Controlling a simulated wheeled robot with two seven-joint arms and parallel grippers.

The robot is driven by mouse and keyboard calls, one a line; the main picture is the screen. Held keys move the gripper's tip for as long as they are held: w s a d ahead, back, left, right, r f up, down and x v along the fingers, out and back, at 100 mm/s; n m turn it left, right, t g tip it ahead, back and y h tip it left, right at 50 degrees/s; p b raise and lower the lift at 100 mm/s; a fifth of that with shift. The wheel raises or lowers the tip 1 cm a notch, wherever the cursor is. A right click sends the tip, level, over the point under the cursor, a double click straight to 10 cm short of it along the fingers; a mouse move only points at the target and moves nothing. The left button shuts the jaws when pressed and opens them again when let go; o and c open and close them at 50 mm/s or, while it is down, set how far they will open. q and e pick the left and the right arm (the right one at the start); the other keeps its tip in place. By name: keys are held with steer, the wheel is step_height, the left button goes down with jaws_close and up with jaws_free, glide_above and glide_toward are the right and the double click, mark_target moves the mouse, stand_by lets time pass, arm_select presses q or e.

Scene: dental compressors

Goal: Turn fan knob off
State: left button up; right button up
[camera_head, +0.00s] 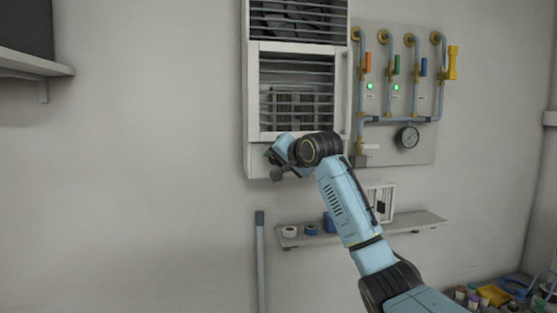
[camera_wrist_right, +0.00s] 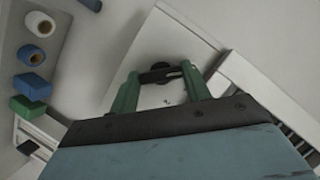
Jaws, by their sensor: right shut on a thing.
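The fan unit (camera_head: 250,155) is a white louvred box on the wall in the head view, with a plain lower panel. The right gripper (camera_head: 272,157) is at that lower panel, and my wrist hides the knob there. In the right wrist view, the small black fan knob (camera_wrist_right: 156,76) sits on the white panel (camera_wrist_right: 178,40). The green fingers of my right gripper (camera_wrist_right: 160,73) stand on either side of the knob and are shut on it. My left gripper is in neither view.
Right of the fan is a pipe panel (camera_head: 425,148) with coloured valves and a gauge (camera_head: 407,137). Below is a shelf (camera_head: 420,222) with tape rolls (camera_head: 290,231) and small boxes. Another shelf (camera_head: 35,64) is at upper left. The wall left of the fan is clear.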

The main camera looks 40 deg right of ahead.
steer(key=o, duration=1)
steer(key=shift+c, duration=0.2)
steer(key=shift+s, duration=0.1)
steer(key=shift+s+r, duration=0.15)
steer(key=shift+s, duration=0.2)
steer(key=b+v, duration=0.4)
steer(key=v, duration=0.8)
steer(key=shift+s, duration=0.25)
